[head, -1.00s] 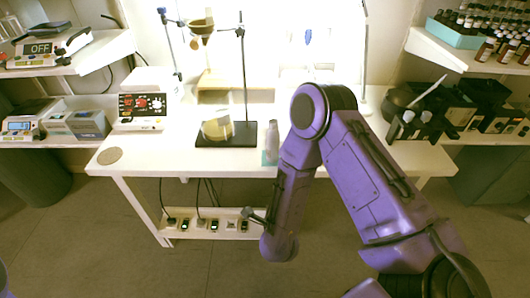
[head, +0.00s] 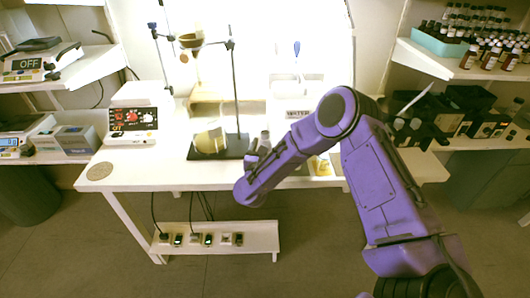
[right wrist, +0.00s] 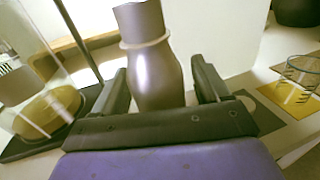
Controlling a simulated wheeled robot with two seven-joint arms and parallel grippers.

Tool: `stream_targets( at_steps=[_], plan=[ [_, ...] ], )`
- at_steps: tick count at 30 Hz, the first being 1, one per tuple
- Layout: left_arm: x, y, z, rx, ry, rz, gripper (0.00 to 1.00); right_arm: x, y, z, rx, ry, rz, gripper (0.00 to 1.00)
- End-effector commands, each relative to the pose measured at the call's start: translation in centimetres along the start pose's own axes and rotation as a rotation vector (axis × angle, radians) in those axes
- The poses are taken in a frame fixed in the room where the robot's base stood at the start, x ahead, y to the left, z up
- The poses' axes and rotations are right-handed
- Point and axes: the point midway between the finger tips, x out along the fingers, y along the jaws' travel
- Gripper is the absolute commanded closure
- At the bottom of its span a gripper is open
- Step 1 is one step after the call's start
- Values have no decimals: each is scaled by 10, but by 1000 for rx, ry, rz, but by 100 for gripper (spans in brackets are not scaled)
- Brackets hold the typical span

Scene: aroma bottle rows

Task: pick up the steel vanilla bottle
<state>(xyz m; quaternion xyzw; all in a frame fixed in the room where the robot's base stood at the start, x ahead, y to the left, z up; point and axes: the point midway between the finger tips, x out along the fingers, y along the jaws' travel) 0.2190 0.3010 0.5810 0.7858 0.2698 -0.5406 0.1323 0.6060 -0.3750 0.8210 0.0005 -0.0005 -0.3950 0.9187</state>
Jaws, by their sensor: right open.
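The steel bottle (right wrist: 155,75) is smooth and grey with a ring round its neck. In the right wrist view it stands between the two fingers of my right gripper (right wrist: 162,85), which is open with a gap visible on each side. In the head view the upper part of the bottle (head: 264,142) shows behind my right forearm, which hides most of the gripper. I cannot read a label. My left gripper is not in view.
A glass vessel with yellow contents (head: 209,141) stands left of the bottle on the black stand base (head: 232,153). A small glass (right wrist: 300,72) stands by a yellow mat (right wrist: 290,103) to the right. The white table's left front (head: 150,176) is clear.

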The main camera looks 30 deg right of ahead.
Motion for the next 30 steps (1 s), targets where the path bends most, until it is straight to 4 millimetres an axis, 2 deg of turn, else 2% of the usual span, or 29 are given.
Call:
stream_targets(
  at_steps=[6, 12, 19, 23, 28, 30],
  plan=[
    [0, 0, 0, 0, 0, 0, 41, 1, 0, -1, -1, 1, 1, 25],
    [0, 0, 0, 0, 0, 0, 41, 1, 0, -1, -1, 1, 1, 88],
    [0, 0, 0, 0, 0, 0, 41, 1, 0, 0, -1, 0, 1, 88],
    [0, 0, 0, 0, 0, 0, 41, 2, 0, 6, 1, -1, 1, 88],
    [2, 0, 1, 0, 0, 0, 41, -1, 0, 36, 5, -1, 3, 88],
    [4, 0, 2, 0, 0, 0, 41, -17, -4, 53, 4, -1, 5, 88]
  ],
)
